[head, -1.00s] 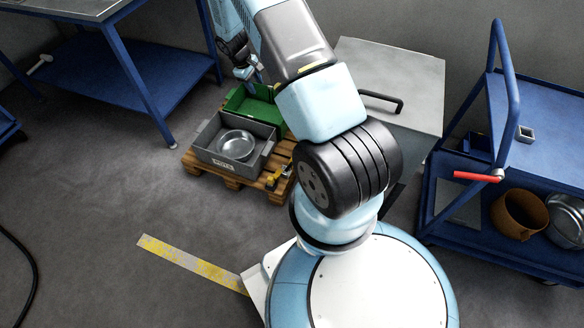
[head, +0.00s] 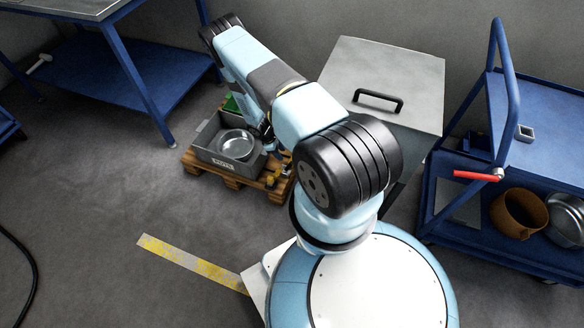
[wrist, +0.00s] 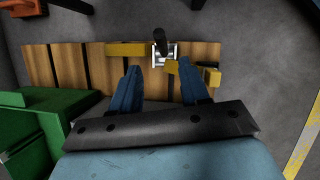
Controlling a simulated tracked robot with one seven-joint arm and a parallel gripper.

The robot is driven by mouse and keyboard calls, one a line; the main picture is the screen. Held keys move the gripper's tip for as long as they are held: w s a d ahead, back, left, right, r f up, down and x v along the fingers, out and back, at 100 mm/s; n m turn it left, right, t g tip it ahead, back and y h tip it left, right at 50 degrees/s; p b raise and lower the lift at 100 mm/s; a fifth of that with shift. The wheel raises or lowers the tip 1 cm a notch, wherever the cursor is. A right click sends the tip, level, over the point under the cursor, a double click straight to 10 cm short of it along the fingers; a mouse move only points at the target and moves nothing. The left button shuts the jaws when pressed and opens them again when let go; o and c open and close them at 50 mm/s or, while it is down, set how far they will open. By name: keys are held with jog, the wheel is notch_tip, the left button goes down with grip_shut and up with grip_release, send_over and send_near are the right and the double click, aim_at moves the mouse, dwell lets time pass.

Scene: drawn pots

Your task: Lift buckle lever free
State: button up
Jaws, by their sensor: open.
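The buckle (wrist: 165,54) is a small silver metal piece on the yellow strap (wrist: 125,49), over the wooden pallet (wrist: 205,52). Its lever (wrist: 160,38) has a dark grip and points up in the wrist view. My gripper (wrist: 158,65) is open, with two blue fingers apart and nothing between them. In the picture the buckle lies just past the fingertips, between their lines; I cannot tell the height gap. In the head view the strap (head: 272,179) shows yellow at the pallet's right corner, and my arm hides most of the gripper.
A grey crate (head: 205,152) holding a metal pot (head: 236,144) stands on the pallet. A green crate (wrist: 55,120) is behind it, at left in the wrist view. A grey cabinet (head: 400,65) and a blue trolley (head: 545,80) stand to the right. Floor in front is clear.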

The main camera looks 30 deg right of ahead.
aim_at(289, 167)
jog(key=x, duration=1.4)
jog(key=shift+a, duration=0.1)
grip_shut()
dwell(0.4)
